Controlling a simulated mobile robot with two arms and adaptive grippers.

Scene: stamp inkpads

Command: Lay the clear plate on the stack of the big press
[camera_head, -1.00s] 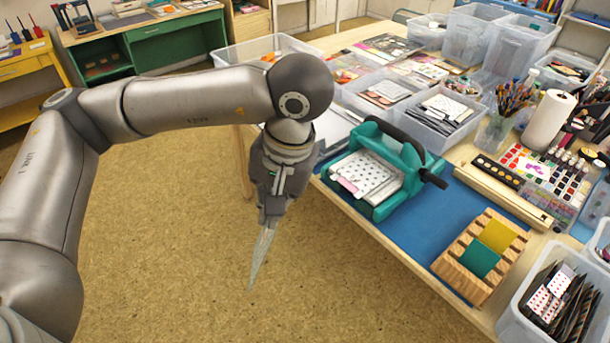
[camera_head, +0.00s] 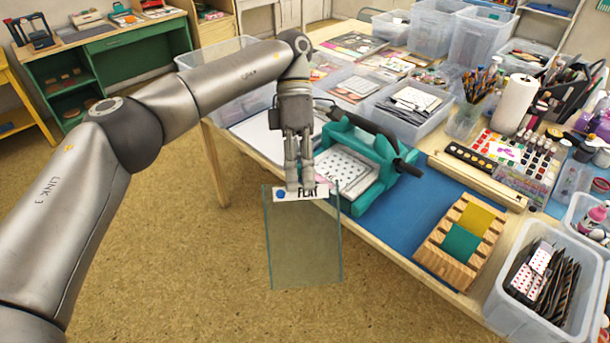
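My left gripper (camera_head: 300,185) is shut on the top edge of the clear plate (camera_head: 305,245). The plate hangs upright below the fingers, out past the table's front edge, over the floor. It bears a white label (camera_head: 302,194) with a blue dot and dark letters that seem to read "FLAT". The big press (camera_head: 379,169) is teal with a black roller handle and stands on the table just right of and behind my gripper. My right gripper is not in view.
A blue mat (camera_head: 398,221) lies under the press. A wooden rack (camera_head: 432,253) holding a yellow and a teal plate stands to the right. Clear bins (camera_head: 412,105) crowd behind, and another bin (camera_head: 500,294) stands at the front right corner.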

